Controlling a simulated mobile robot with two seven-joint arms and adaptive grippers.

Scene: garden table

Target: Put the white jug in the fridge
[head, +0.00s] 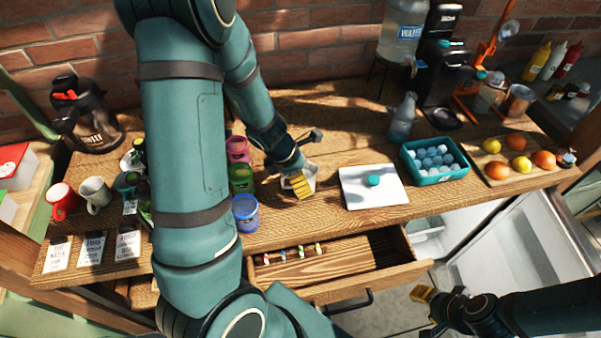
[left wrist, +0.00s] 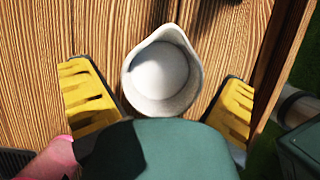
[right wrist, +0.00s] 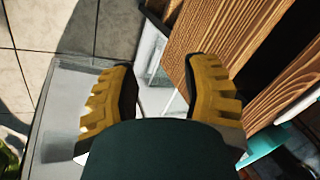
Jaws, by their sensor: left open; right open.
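The white jug (head: 311,174) stands on the wooden table, partly covered by my left gripper (head: 303,166). In the left wrist view I look down into the empty jug (left wrist: 162,72), its spout pointing to the top. The yellow fingers of my left gripper (left wrist: 158,105) are open on either side of it, with gaps on both sides. My right gripper (head: 432,308) is open and empty, low at the right, in front of the table. The fridge (head: 530,245) is at the lower right, standing open with a pale interior and a clear drawer (head: 428,228).
An open wooden drawer (head: 335,270) with small coloured items juts out below the table front. Pink, green and blue cups (head: 245,212) stand left of the jug. A white board (head: 374,188) with a teal knob and a teal crate (head: 409,160) of balls are to its right.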

